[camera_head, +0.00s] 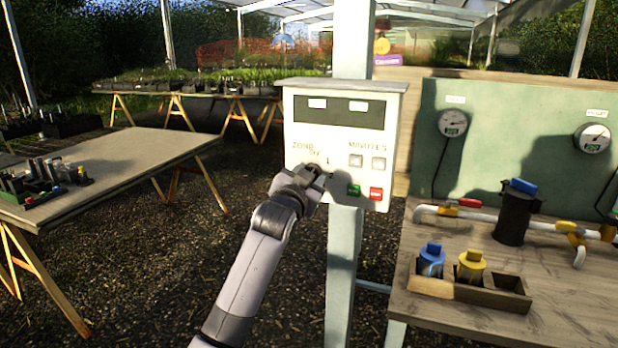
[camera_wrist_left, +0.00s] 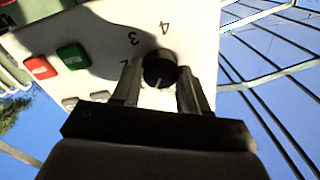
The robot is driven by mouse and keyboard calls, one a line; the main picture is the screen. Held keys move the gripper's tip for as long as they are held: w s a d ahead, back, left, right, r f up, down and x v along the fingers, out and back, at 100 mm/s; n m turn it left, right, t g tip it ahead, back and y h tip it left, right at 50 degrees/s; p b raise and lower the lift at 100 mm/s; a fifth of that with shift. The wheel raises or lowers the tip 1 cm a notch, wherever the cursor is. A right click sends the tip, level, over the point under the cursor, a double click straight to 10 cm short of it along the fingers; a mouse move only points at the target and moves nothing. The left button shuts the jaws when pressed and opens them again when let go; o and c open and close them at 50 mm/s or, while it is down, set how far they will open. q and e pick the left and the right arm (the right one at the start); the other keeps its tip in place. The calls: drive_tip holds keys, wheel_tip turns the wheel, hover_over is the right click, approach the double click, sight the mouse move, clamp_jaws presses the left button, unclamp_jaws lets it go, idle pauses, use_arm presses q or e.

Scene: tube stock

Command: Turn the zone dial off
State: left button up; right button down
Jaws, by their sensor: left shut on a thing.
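The control box (camera_head: 302,113) is a white panel on a post, with the words ZONE and MINUTES on its face. The zone dial (camera_wrist_left: 160,67) is a round black knob with a pale pointer line, and the numbers 3 and 4 show beside it in the left wrist view. My left gripper (camera_head: 312,174) is at the lower left of the panel. In the left wrist view its two fingers (camera_wrist_left: 158,88) stand on either side of the dial, shut on it. In the head view the gripper hides most of the dial. My right gripper is not in view.
A green button (camera_head: 354,190) and a red button (camera_head: 376,194) sit right of the dial, below two grey buttons. A wooden bench (camera_head: 450,318) with pipes, valves and a tray of blue and yellow caps stands at right. Another table (camera_head: 130,150) is at left.

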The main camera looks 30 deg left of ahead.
use_arm(q)
drive_tip(key=n, duration=0.6)
drive_tip(key=shift+n, duration=0.3)
idle(0.4)
drive_tip(key=o, duration=1.1)
drive_tip(key=shift+c, duration=0.2)
drive_tip(key=shift+s, duration=0.1)
drive_tip(key=b+v, duration=0.1)
drive_tip(key=v, duration=0.6)
drive_tip(key=shift+r, duration=0.1)
